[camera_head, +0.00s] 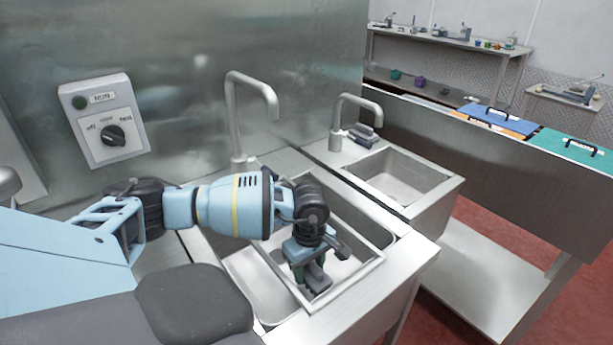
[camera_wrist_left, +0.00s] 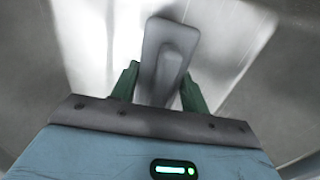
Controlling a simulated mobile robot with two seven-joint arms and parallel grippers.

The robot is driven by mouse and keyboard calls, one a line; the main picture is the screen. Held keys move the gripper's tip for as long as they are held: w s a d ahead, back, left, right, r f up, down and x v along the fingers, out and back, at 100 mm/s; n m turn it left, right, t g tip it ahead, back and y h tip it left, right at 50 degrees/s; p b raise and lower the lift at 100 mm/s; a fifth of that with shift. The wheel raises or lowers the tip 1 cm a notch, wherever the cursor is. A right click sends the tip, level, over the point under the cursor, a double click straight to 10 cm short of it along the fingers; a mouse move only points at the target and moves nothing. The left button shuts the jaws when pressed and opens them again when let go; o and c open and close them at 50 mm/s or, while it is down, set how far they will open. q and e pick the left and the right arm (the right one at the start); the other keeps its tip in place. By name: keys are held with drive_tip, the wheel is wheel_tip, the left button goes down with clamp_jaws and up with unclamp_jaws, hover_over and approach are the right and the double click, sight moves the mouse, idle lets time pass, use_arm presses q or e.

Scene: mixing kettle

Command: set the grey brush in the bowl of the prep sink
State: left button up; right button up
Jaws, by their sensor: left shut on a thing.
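My left gripper (camera_head: 309,270) reaches down into the near sink and is shut on the grey brush (camera_head: 317,282). In the left wrist view the brush (camera_wrist_left: 152,50) is a rounded grey block with a raised middle, held between the two green fingers (camera_wrist_left: 160,88). The near sink's metal bowl (camera_head: 255,285) surrounds the gripper; a rectangular inner rim (camera_head: 362,270) runs around the right part, where the brush is. I cannot tell whether the brush touches the bottom. My right gripper is not in view.
A tall tap (camera_head: 235,115) stands behind the near sink. A second sink (camera_head: 405,175) with its own tap (camera_head: 338,118) is to the right, with a dark grey object (camera_head: 365,137) behind its bowl. A control box (camera_head: 105,118) is on the wall at left.

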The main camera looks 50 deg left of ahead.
sight(309, 281)
use_arm(q)
drive_tip(key=shift+f, duration=2.4)
drive_tip(key=shift+f, duration=0.2)
drive_tip(key=o, duration=1)
drive_tip(key=shift+c, duration=0.2)
wheel_tip(309, 281, up, 12)
drive_tip(key=shift+r, duration=0.2)
